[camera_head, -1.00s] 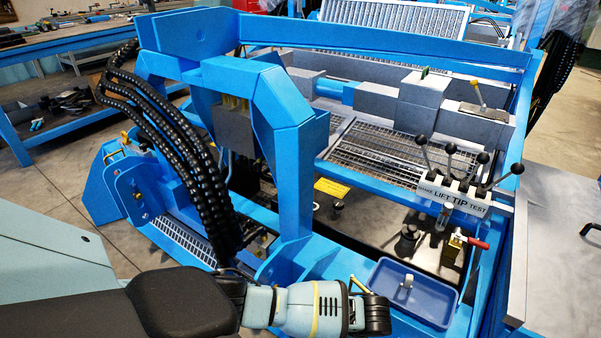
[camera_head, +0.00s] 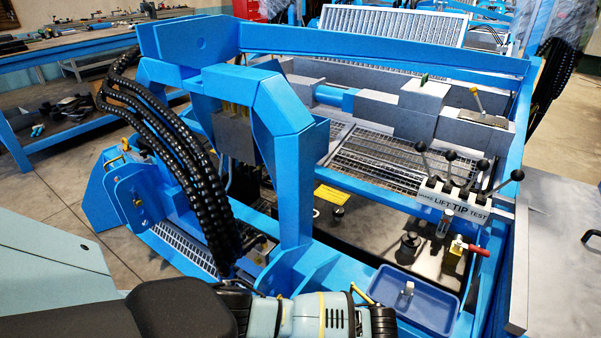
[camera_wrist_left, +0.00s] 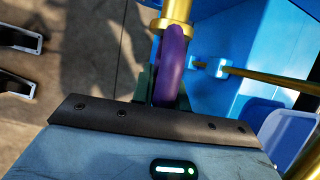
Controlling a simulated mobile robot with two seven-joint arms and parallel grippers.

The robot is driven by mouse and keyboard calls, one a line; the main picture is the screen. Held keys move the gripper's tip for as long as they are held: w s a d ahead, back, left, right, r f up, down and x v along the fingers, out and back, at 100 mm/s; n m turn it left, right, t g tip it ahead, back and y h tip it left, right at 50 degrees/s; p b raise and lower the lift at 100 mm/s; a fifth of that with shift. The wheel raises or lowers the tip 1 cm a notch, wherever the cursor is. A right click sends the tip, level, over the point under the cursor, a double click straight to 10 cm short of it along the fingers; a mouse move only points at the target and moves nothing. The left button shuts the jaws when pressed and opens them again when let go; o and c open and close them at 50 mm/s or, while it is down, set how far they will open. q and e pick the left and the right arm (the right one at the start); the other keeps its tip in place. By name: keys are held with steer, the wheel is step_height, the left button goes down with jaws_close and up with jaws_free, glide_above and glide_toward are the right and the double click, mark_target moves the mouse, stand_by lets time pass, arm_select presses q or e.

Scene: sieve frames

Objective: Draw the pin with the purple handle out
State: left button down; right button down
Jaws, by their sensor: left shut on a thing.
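The purple handle (camera_wrist_left: 173,62) is a rounded loop at the upper middle of the left wrist view. A brass collar and shaft (camera_wrist_left: 178,14) stand at its far end. My left gripper (camera_wrist_left: 166,98) is shut on the purple handle; its dark jaws show on either side of it. In the head view my left gripper (camera_head: 383,319) is at the bottom, left of the blue tray, and hides the purple handle. How deep the pin sits cannot be seen. My right gripper is not in view.
A blue tray (camera_head: 442,317) with a small pale object (camera_head: 407,289) lies right of my left gripper. A blue frame post (camera_head: 296,190) rises behind it. Black hoses (camera_head: 190,165) hang at the left. A lever panel (camera_head: 455,203) stands farther right.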

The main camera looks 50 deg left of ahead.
arm_select(q)
steer(key=shift+w+d, duration=0.1)
steer(key=shift+d, duration=0.1)
steer(key=shift+w+d, duration=0.1)
steer(key=shift+d, duration=0.4)
steer(key=shift+w+d, duration=0.2)
steer(key=shift+d, duration=0.6)
steer(key=shift+w+d+b, duration=0.15)
steer(key=shift+d+b, duration=0.15)
steer(key=shift+d, duration=0.35)
steer(key=shift+w+d, duration=0.1)
steer(key=shift+d, duration=0.15)
stand_by(0.5)
steer(key=shift+w+d, duration=0.15)
steer(key=shift+d, duration=0.55)
steer(key=shift+d+b, duration=0.25)
steer(key=shift+b, duration=0.05)
steer(key=shift+w+d, duration=0.15)
steer(key=shift+d, duration=0.2)
